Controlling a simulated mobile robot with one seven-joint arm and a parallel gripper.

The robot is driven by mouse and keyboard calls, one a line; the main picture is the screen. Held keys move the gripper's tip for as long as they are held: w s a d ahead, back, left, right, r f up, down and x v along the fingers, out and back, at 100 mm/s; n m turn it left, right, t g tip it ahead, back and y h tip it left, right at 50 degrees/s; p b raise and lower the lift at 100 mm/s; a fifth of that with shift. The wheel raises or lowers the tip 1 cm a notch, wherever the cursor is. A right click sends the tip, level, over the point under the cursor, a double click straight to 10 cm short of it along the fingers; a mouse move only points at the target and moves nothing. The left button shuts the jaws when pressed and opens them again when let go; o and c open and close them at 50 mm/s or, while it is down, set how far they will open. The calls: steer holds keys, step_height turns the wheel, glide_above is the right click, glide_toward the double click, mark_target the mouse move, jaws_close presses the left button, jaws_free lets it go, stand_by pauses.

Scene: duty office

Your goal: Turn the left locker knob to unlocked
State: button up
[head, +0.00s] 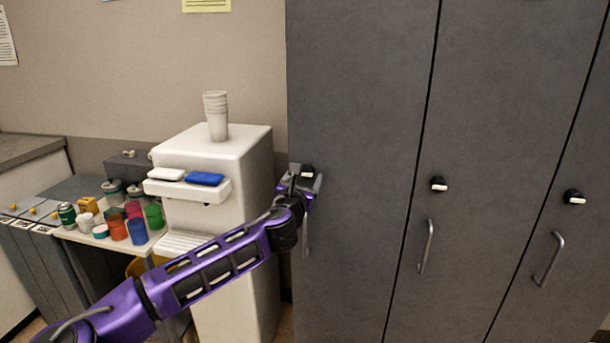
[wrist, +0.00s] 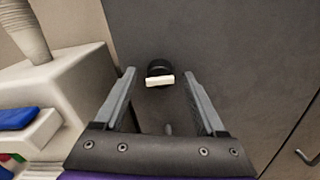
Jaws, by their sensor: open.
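The left locker knob (head: 307,171) is black with a pale grip bar, on the left grey locker door (head: 360,120). In the wrist view the knob (wrist: 159,74) shows between and just beyond my fingertips, its pale bar lying roughly level across the picture. My gripper (head: 304,180) is open at the left locker door, with one finger on each side of the knob in the wrist view (wrist: 160,78). I cannot tell whether either finger touches it. The left door's handle (head: 306,238) hangs below, partly hidden by my arm.
The middle knob (head: 438,184) and right knob (head: 573,196) sit on the other doors, with handles below. A white dispenser (head: 263,155) stands close left of the lockers, with stacked cups (head: 216,115) on top and a blue item (head: 205,179) on its ledge. Cups crowd a low table at left.

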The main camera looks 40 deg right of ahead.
jaws_close()
stand_by(0.4)
steer(key=shift+m, duration=0.3)
steer(key=m, duration=1.3)
steer(key=m+b, duration=0.1)
steer(key=m, duration=0.3)
steer(key=shift+r, duration=0.1)
stand_by(0.4)
